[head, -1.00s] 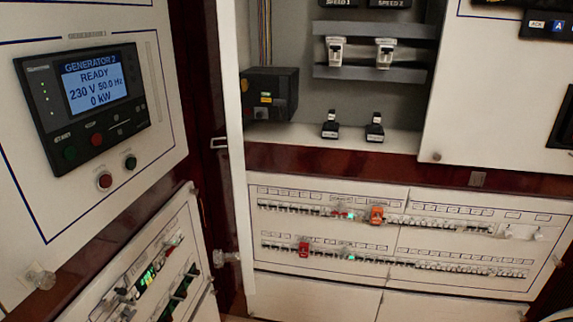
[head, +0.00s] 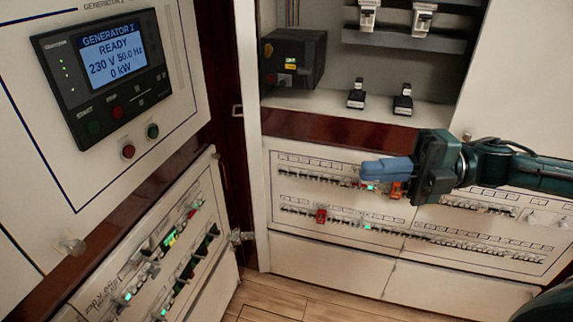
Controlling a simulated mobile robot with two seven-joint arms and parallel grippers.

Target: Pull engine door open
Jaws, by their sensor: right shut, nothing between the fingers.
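No door is legibly labelled as the engine door, so I cannot tell which one it is. A white panel (head: 515,85) with a small knob (head: 466,136) at its lower left corner stands at the upper right. It sits beside the open grey compartment (head: 345,85). My right gripper (head: 364,172) reaches in from the right, with its blue fingers shut and empty, pointing left. It shows in front of the breaker panel (head: 300,240) and hides part of the upper breaker row. I cannot tell whether it touches the panel. My left gripper is not in view.
A generator panel (head: 100,70) reading "READY" is on the left, above a tilted breaker panel (head: 150,260). A white upright edge (head: 248,150) stands between it and the compartment. A clear knob (head: 70,247) sits at lower left. Wooden floor (head: 270,300) shows below.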

